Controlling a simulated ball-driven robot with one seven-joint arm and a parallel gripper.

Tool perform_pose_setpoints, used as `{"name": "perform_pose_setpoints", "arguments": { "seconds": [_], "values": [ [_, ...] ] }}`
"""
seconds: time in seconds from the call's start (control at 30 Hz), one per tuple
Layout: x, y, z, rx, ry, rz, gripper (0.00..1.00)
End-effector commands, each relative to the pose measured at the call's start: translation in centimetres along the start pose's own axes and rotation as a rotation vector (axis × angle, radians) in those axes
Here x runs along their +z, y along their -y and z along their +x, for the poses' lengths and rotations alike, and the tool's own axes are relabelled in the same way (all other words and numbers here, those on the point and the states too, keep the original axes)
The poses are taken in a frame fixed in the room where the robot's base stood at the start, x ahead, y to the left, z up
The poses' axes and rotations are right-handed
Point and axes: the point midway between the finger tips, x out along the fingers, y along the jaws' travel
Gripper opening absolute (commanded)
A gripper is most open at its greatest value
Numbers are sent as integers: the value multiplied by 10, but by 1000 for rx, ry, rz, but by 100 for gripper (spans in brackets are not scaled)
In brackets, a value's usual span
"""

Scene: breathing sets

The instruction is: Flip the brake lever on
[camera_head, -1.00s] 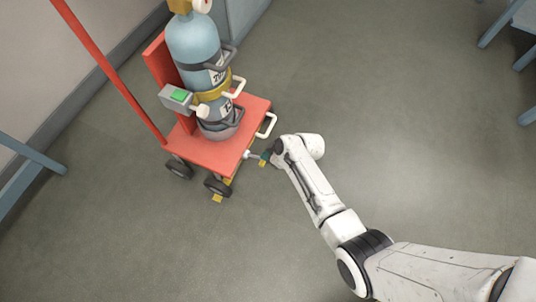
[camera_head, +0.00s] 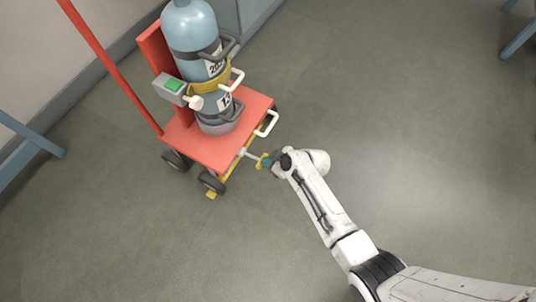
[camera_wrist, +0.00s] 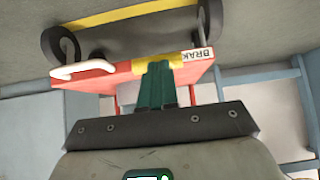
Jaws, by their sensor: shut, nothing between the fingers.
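The red cart (camera_head: 200,148) carries a blue cylinder. A short pale rod with a grey collar, seemingly the brake lever (camera_head: 250,156), sticks out from the cart's near edge. Its outer end meets a yellow piece beside my gripper (camera_head: 266,161). In the wrist view my gripper (camera_wrist: 157,70) has its dark green fingers together and empty, against a yellow part (camera_wrist: 150,62) of the cart. A label reading "BRAK" (camera_wrist: 198,54) shows just right of the fingers.
The cylinder (camera_head: 190,30) stands strapped on the cart. A grey box with a green button (camera_head: 172,87) is on its left side. White handles (camera_head: 266,124) stick out on the right. Black wheels (camera_head: 212,181) are below.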

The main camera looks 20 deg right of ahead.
Motion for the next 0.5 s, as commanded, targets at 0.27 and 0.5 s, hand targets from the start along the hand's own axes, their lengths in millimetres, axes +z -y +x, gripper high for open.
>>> {"name": "perform_pose_setpoints", "arguments": {
  "seconds": [0.27,0.5],
  "values": [
    [30,0,20,1,2,3,0],
    [43,0,34,1,2,2,0]
  ]
}}
